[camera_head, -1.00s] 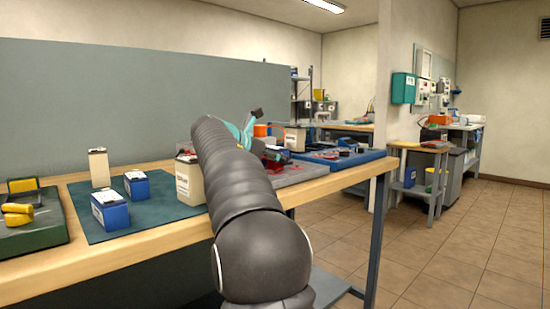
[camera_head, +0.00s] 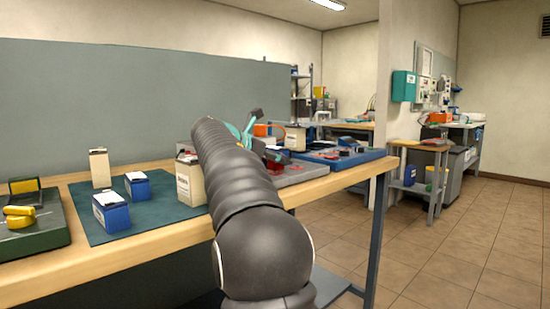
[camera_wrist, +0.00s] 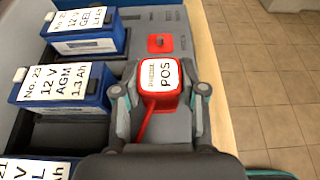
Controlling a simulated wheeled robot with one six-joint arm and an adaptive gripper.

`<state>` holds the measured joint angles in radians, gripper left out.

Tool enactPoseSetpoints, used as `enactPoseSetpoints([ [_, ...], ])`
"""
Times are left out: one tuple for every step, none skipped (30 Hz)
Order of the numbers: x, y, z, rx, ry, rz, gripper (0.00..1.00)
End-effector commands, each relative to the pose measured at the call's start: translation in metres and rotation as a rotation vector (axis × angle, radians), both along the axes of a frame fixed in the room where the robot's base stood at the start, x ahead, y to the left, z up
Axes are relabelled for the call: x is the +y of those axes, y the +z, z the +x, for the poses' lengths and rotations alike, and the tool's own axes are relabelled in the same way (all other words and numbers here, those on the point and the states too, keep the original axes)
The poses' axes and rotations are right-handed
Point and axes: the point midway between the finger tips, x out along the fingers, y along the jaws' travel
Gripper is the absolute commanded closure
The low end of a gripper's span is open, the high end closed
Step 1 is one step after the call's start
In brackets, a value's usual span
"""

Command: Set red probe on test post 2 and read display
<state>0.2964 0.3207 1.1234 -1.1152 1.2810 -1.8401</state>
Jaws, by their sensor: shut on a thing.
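In the wrist view my gripper (camera_wrist: 162,92) is shut on the red probe (camera_wrist: 160,98), a red block with a white POS label. A red lead runs from it toward the camera. Just beyond it, a red square with a dark centre (camera_wrist: 160,43) sits on the grey board (camera_wrist: 185,62); its number is not readable, so I cannot tell if it is test post 2. The probe is apart from this square in the picture; its height above the board is unclear. In the head view my arm hides most of the gripper. I cannot make out a display.
Blue labelled batteries, including an AGM one (camera_wrist: 62,88) and a GEL one (camera_wrist: 82,30), stand left of my gripper. The table edge (camera_wrist: 205,50) is close on the right, with open floor beyond. In the head view, more batteries stand on a green mat (camera_head: 150,213).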

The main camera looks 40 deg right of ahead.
Motion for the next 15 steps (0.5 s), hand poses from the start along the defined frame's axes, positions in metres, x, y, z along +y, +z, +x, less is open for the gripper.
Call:
enactPoseSetpoints([
  [0.0000,0.0000,-0.0001,0.000,0.000,0.000,1.00],
  [0.0000,0.0000,-0.0001,0.000,0.000,0.000,1.00],
  [0.0000,0.0000,-0.0001,0.000,0.000,0.000,1.00],
  [0.0000,0.0000,-0.0001,0.000,0.000,0.000,1.00],
  [0.0000,0.0000,-0.0001,0.000,0.000,0.000,1.00],
  [0.0000,-0.0002,-0.0001,0.000,0.000,0.000,1.00],
  [0.0001,-0.0004,-0.0001,0.000,0.000,0.000,1.00],
  [0.0000,-0.0006,-0.0001,0.000,0.000,0.000,1.00],
  [0.0000,-0.0012,-0.0001,0.000,0.000,0.000,1.00],
  [0.0000,-0.0016,-0.0001,0.000,0.000,0.000,1.00],
  [0.0000,-0.0021,-0.0001,0.000,0.000,0.000,1.00],
  [0.0000,-0.0027,-0.0001,0.000,0.000,0.000,1.00],
  [0.0000,-0.0032,-0.0001,0.000,0.000,0.000,1.00],
  [0.0000,-0.0038,-0.0002,0.000,0.000,0.000,1.00],
  [0.0000,-0.0044,-0.0002,0.000,0.000,0.000,1.00],
])
